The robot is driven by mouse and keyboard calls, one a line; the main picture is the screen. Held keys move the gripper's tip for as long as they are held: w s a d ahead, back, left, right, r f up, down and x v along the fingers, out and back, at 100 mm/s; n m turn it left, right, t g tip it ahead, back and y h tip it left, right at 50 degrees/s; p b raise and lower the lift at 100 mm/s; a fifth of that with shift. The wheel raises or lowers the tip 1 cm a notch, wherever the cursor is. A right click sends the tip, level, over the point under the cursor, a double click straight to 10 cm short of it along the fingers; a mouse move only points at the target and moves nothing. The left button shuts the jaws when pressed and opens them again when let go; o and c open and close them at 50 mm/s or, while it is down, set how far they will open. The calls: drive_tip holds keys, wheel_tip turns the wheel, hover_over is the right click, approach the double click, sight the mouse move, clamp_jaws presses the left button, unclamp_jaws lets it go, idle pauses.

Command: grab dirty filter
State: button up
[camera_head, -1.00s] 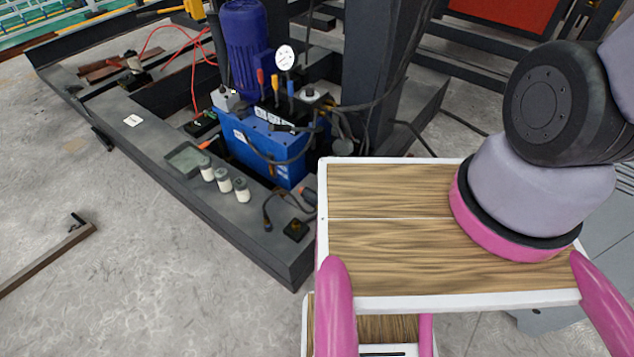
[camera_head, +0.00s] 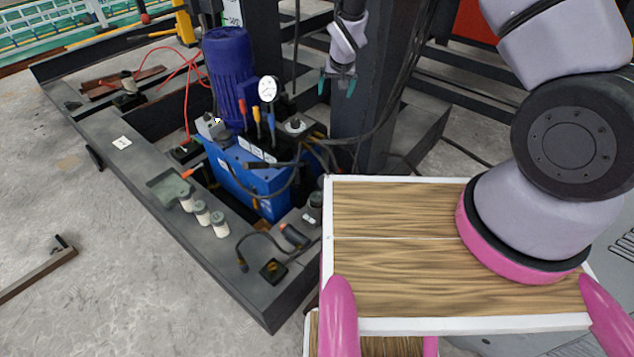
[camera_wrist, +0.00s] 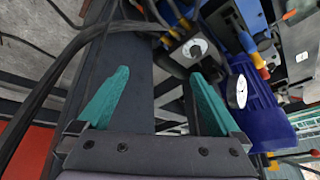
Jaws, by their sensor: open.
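My gripper (camera_head: 337,85) is open and empty, hanging in the air at the top of the head view beside the dark post, behind and right of the pressure gauge. In the wrist view its two teal fingers (camera_wrist: 160,76) are spread apart. Below it stands a blue hydraulic unit (camera_head: 245,178) with a grey block and round top fitting (camera_head: 295,126); this fitting also shows beyond the fingers in the wrist view (camera_wrist: 195,48). Three pale canisters (camera_head: 202,213) stand in a row on the frame's front beam. I cannot tell which part is the dirty filter.
A blue motor (camera_head: 228,65) and a pressure gauge (camera_head: 268,89) rise from the unit. A dark post (camera_head: 372,125) and black hoses stand close to my gripper. A grey tray (camera_head: 168,187) lies on the beam. The concrete floor at left is mostly clear.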

drive_tip(key=s+a+f+n, duration=0.1)
drive_tip(key=s+a+f, duration=0.1)
drive_tip(key=f, duration=0.7)
drive_tip(key=s+a+f+n, duration=0.1)
drive_tip(key=s+a+f, duration=0.15)
drive_tip(key=f, duration=0.75)
drive_tip(key=n, duration=0.2)
approach(317, 197)
drive_tip(key=shift+g, duration=0.5)
drive_tip(key=shift+w+x, duration=0.15)
drive_tip(key=shift+x, duration=2.25)
drive_tip(key=shift+w+x, duration=0.15)
drive_tip(key=shift+x, duration=2.3)
drive_tip(key=shift+r, duration=0.15)
clamp_jaws()
